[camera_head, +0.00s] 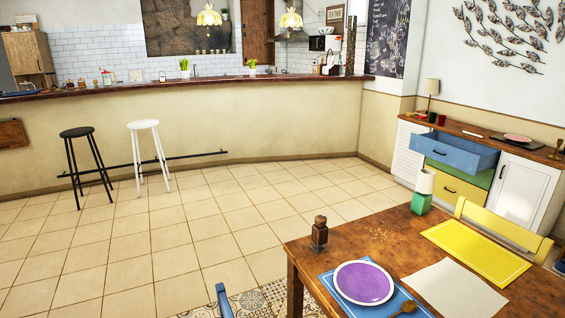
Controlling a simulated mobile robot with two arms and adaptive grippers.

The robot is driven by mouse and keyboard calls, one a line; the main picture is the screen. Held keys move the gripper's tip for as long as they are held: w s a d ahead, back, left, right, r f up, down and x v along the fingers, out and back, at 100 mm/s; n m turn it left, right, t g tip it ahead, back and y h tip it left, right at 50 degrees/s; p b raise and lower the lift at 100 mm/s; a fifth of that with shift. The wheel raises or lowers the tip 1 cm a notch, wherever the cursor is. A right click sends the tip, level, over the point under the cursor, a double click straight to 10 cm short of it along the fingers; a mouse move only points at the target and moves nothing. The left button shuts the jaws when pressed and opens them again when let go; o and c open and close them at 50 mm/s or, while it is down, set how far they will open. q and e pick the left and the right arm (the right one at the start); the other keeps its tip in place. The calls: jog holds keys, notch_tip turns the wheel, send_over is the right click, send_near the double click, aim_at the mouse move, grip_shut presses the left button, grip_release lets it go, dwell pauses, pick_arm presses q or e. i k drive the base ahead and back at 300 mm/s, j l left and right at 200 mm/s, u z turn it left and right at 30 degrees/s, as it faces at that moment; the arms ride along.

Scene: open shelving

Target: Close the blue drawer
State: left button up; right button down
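The blue drawer (451,153) is in the sideboard (525,187) at the right of the head view. It is the top drawer of a middle stack and is pulled out, so its open inside shows. A dark handle is on its blue front. Below it are a green drawer and a yellow drawer (454,188), which look pushed in. Neither of my grippers shows in this view.
A wooden table (345,243) with a purple plate (364,282), placemats and a green-and-white holder stands at front right, before the sideboard. A yellow chair (505,229) is beside it. Two stools (86,160) stand by the counter. The tiled floor (200,225) is clear at centre.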

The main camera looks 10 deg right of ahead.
aim_at(470, 157)
jog(key=i+j+u, duration=0.25)
jog(key=i+j, duration=0.2)
jog(key=i+j+u, duration=0.2)
jog(key=i+j, duration=0.15)
jog(key=i+j+u, duration=0.25)
jog(key=i, duration=0.35)
jog(key=i+z, duration=0.2)
jog(key=i, duration=0.3)
jog(key=i+z, duration=0.2)
jog(key=i, duration=0.3)
jog(key=i+j+z, duration=0.2)
jog(key=i, duration=0.35)
jog(key=i+j+z, duration=0.25)
jog(key=i, duration=0.25)
jog(key=i+l+z, duration=0.25)
jog(key=i+z, duration=0.15)
jog(key=i+l+z, duration=0.1)
jog(key=i+z, duration=0.35)
jog(key=i+j+z, duration=0.1)
jog(key=i+z, duration=0.3)
jog(key=i, duration=0.15)
jog(key=i+j+z, duration=0.2)
jog(key=i+z, duration=0.2)
jog(key=i+l+z, duration=0.3)
jog(key=i, duration=0.65)
jog(key=i+j+z, duration=0.1)
jog(key=i+z, duration=0.15)
jog(key=i, duration=0.65)
